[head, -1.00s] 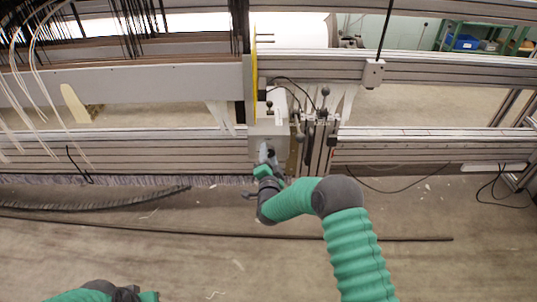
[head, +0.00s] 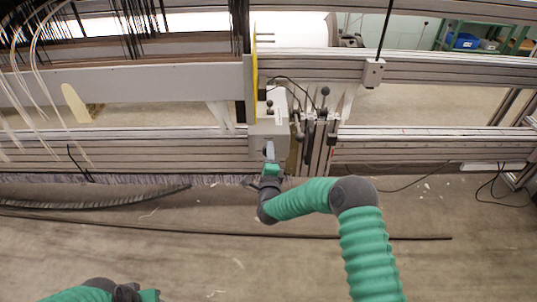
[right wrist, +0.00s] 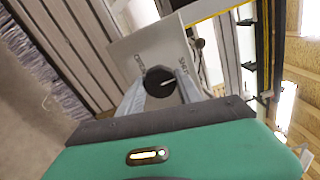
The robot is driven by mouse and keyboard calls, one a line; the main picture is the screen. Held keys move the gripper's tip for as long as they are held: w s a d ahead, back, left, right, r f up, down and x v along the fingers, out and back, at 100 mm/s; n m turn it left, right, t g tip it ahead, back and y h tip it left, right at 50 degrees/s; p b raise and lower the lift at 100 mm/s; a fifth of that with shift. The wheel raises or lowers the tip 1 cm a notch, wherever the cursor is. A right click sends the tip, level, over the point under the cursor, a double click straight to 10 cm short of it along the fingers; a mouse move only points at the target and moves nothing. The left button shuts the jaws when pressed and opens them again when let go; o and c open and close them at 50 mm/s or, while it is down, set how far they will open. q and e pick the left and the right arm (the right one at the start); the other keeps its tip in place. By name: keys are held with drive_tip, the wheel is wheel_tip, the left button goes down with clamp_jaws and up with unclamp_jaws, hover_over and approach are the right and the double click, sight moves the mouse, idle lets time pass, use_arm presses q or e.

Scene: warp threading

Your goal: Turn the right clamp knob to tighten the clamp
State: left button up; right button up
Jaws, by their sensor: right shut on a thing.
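The right clamp knob (right wrist: 159,82) is round and black with a pale line on it. It sits on the face of a light grey clamp box (right wrist: 133,50), which has dark lettering on both sides of the knob. In the head view the same box (head: 268,130) stands at the end of the loom beam. My right gripper (right wrist: 160,88) is shut on the knob, one finger on each side; in the head view it reaches the box from below (head: 269,153). Of my left arm only a part shows at the bottom left edge; its fingers cannot be made out.
Levers with black ball ends (head: 325,91) stand just right of the box. Ribbed metal rails (head: 430,141) run across the frame. Black cables (head: 400,188) hang at the right. The floor in front is mostly open, with a long dark rod (head: 200,233) lying on it.

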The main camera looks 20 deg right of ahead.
drive_tip(key=shift+s+d+f+m, duration=0.1)
drive_tip(key=shift+f+m, duration=0.2)
drive_tip(key=shift+f, duration=0.05)
drive_tip(key=o, duration=1.3)
drive_tip(key=shift+o, duration=0.3)
drive_tip(key=shift+r, duration=0.15)
drive_tip(key=p+v, duration=0.7)
drive_tip(key=v, duration=0.9)
drive_tip(key=shift+s, duration=0.35)
